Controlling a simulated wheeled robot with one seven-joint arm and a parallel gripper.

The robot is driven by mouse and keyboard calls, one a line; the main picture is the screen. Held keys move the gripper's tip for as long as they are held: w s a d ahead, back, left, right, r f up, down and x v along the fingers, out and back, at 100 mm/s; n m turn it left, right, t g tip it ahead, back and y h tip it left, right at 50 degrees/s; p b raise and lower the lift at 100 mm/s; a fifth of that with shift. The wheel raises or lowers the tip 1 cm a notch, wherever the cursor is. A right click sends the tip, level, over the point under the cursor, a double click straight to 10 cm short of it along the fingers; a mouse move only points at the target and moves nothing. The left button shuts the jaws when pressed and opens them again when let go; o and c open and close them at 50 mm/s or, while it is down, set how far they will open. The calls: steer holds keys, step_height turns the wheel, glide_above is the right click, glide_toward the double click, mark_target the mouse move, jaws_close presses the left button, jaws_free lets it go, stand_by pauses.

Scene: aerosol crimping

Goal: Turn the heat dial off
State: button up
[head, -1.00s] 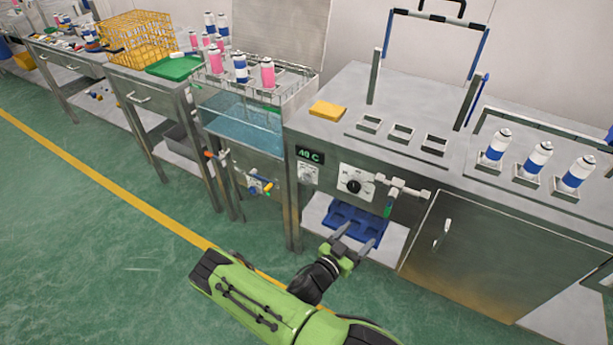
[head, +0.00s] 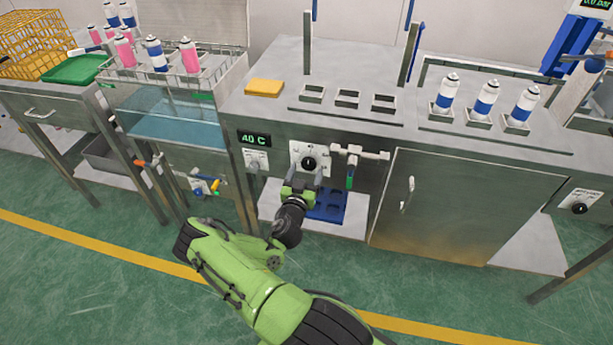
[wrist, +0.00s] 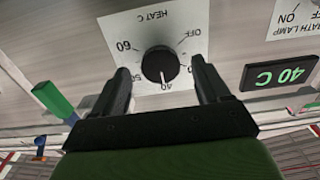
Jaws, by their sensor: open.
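The heat dial (head: 309,163) is a round black knob on a white plate on the front of the steel bench. In the wrist view the dial (wrist: 160,65) shows upside down, on a plate marked HEAT C, OFF, 40, 50 and 60. Its white pointer line is at 40. My gripper (head: 303,180) is just in front of and slightly below the dial in the head view. In the wrist view my gripper (wrist: 163,85) is open, with one finger on each side of the knob. I cannot tell whether the fingers touch it.
A green display (head: 255,139) reads 40 C left of the dial. A valve with a green handle (head: 350,178) sticks out close to the right. A blue tray (head: 328,206) lies on the shelf below. A water bath (head: 178,130) stands at left.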

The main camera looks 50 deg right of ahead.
steer(key=shift+x, duration=0.95)
steer(key=shift+a, duration=0.1)
steer(key=c, duration=1)
steer(key=shift+c, duration=0.2)
steer(key=shift+n, duration=0.3)
